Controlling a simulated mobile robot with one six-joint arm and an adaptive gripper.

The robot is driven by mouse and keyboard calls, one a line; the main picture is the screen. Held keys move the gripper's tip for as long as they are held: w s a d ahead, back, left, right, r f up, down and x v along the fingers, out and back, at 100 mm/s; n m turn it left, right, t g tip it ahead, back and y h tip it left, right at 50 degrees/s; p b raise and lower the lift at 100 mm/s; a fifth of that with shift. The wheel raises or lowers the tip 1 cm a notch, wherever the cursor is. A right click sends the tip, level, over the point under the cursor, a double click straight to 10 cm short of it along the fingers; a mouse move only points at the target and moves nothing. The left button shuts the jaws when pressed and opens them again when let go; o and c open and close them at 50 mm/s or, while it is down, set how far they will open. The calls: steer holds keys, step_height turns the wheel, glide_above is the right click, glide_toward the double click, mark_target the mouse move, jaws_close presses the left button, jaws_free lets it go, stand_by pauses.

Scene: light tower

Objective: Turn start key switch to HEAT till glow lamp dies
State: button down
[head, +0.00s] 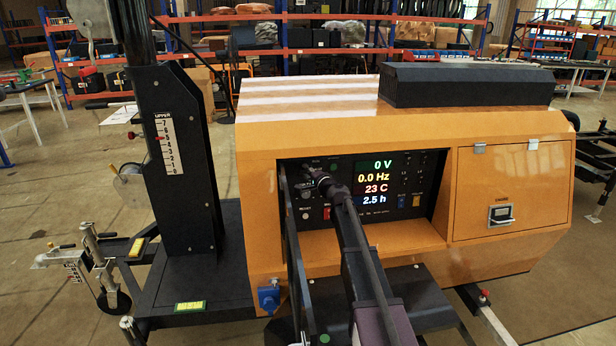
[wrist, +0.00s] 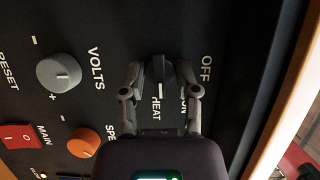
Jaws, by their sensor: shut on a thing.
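The start key switch is a dark knob (wrist: 160,68) in the wrist view, with OFF, ON and HEAT labels around it. Its white mark points toward HEAT (wrist: 157,108). My gripper (wrist: 160,78) is shut on the knob, one finger on each side. In the head view my gripper (head: 316,178) reaches the left part of the black control panel (head: 345,165) and hides the switch there.
The display (head: 375,182) reads 0 V, 0.0 Hz, 23 C and 2.5 h. Close to the switch are the grey VOLTS knob (wrist: 59,73), an orange knob (wrist: 84,142) and the red MAIN switch (wrist: 22,136). The orange housing (wrist: 287,95) borders the panel at right.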

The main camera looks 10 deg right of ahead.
steer(key=shift+m, duration=0.3)
steer(key=c, duration=0.7)
jaws_free()
steer(key=shift+s, duration=0.15)
steer(key=v, duration=1.1)
steer(key=shift+s+d+f, duration=0.1)
steer(key=shift+s, duration=0.25)
